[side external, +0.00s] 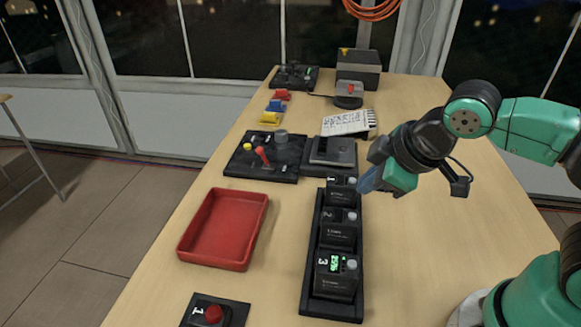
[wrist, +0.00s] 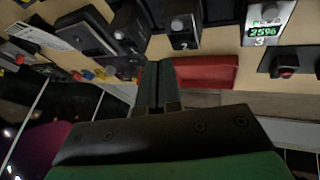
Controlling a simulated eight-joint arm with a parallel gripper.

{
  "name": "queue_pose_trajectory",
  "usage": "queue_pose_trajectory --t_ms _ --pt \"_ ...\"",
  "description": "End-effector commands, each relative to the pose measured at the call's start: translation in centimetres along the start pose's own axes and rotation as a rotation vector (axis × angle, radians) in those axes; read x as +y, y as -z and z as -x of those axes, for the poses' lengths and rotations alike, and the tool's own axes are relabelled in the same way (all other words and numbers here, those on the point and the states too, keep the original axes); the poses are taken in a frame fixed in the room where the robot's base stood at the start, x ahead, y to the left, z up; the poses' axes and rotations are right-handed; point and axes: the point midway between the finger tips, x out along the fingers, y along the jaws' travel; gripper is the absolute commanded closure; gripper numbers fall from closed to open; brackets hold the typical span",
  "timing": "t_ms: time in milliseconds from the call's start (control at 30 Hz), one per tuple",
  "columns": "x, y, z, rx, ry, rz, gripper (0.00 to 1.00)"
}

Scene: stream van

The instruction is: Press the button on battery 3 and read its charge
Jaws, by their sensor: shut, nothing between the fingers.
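Battery 3 (side external: 337,283) is the nearest of three dark batteries in a black rack (side external: 308,285). Its small screen is lit green in the side view and reads 25% in the wrist view (wrist: 266,31). A round grey button (side external: 352,264) sits beside the screen. Battery 2 (side external: 338,236) and battery 1 (side external: 341,197) stand behind it, with no lit screen visible. My gripper (side external: 366,183) is shut and empty, at the right of battery 1 and apart from battery 3. Its closed fingers also show in the wrist view (wrist: 157,84).
A red tray (side external: 184,243) lies left of the rack. A red button on a black base (side external: 213,314) is at the front edge. A dark switch panel (side external: 262,160), a grey box-like device (side external: 334,152) and a notepad (side external: 346,122) lie behind. The table right of the rack is clear.

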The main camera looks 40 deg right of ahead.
Motion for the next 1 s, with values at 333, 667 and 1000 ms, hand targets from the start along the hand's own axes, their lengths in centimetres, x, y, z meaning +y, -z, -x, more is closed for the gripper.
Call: queue_pose_trajectory --t_ms 333,667,1000 --pt "4.4 -1.0 -0.5 0.073 -0.019 -0.642 1.0" --pt "4.3 -1.0 -0.5 0.072 -0.018 -0.639 1.0" --pt "4.3 -1.0 -0.5 0.072 -0.018 -0.637 1.0"
